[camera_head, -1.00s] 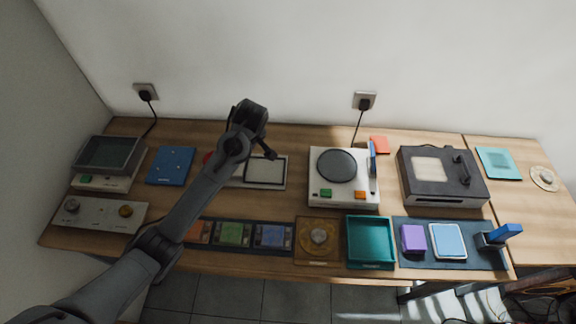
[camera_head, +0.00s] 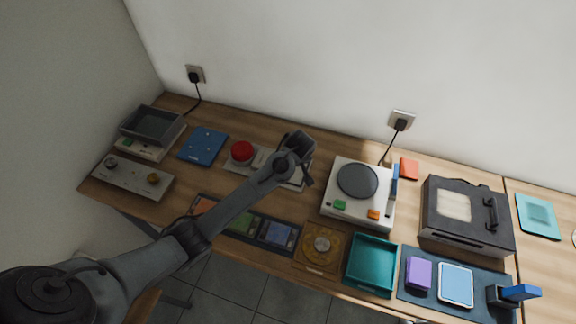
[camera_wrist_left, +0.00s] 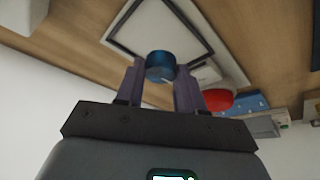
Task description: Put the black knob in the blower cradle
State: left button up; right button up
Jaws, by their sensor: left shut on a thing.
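My left gripper (camera_wrist_left: 160,82) is shut on a small round dark knob, the black knob (camera_wrist_left: 160,66), which looks bluish in the left wrist view. Behind the knob in that view is a pale plate with a dark-framed square (camera_wrist_left: 165,35). In the head view my left arm's end (camera_head: 298,150) is over the right part of this plate and hides much of it; the knob cannot be made out there. A red round part (camera_head: 242,152) is at the plate's left end, and also shows in the left wrist view (camera_wrist_left: 218,101). I cannot tell for sure which object is the blower cradle. My right gripper is not in view.
A white turntable (camera_head: 350,207) stands right of my arm, with a black boxy player (camera_head: 462,235) farther right. Along the front are a teal tray (camera_head: 374,240), a brown square plate (camera_head: 335,235) and a dark mat (camera_head: 425,296). A blue board (camera_head: 204,146) is at left.

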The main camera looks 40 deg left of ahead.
pick_arm(q)
jog(key=shift+w+a+f, duration=0.35)
jog(key=shift+a+f, duration=0.05)
jog(key=shift+a, duration=0.15)
jog(key=shift+w+a+f, duration=0.3)
jog(key=shift+a+f, duration=0.1)
jog(key=shift+a, duration=0.15)
jog(key=shift+w+a+f, duration=0.25)
jog(key=shift+a, duration=0.15)
jog(key=shift+f, duration=2)
jog(key=shift+f, duration=0.15)
jog(key=o, duration=1.1)
